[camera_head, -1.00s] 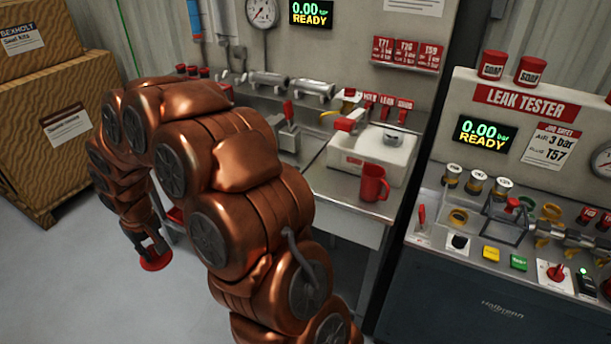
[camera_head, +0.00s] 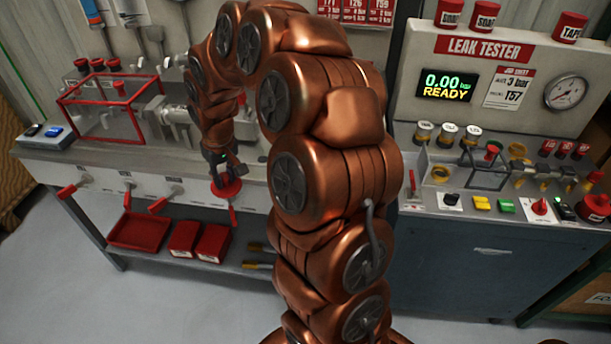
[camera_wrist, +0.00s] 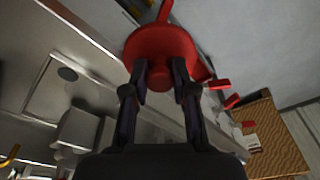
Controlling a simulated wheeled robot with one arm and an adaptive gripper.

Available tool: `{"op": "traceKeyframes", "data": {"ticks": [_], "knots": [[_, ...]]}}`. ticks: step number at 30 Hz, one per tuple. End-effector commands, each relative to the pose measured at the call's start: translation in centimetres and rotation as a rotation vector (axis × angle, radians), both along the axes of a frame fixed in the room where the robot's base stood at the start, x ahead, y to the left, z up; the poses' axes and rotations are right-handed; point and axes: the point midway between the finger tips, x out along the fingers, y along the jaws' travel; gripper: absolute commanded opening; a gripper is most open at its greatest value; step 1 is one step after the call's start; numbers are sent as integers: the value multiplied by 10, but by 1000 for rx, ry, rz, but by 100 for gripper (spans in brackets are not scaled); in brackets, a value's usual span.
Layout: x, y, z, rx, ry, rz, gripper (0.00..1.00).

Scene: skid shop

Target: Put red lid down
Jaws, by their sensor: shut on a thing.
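The red lid (camera_head: 227,188) is a round red disc with a raised knob. It hangs flat below my gripper (camera_head: 222,172) in the head view, in front of the workbench (camera_head: 100,155) near its front edge. In the wrist view the lid (camera_wrist: 163,52) fills the top middle, and the two fingers of my gripper (camera_wrist: 162,80) are shut on its knob. I cannot tell whether the lid touches the bench or is held just above it.
Red-handled levers (camera_head: 78,186) stick out along the bench front. A red-framed clear guard (camera_head: 105,108) stands on the bench at left. Red bins (camera_head: 140,231) sit on the shelf below. The leak tester (camera_head: 490,90) stands at right.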

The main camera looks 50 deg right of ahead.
Motion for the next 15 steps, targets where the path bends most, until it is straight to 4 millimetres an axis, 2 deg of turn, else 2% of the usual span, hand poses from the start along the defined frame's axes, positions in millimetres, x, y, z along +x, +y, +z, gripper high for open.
{"op": "traceKeyframes", "data": {"ticks": [1,6,15], "knots": [[-11,-20,-2,1,-4,-19,3],[-53,-72,6,1,-2,-46,3],[-139,-140,17,2,-7,-87,3]]}}
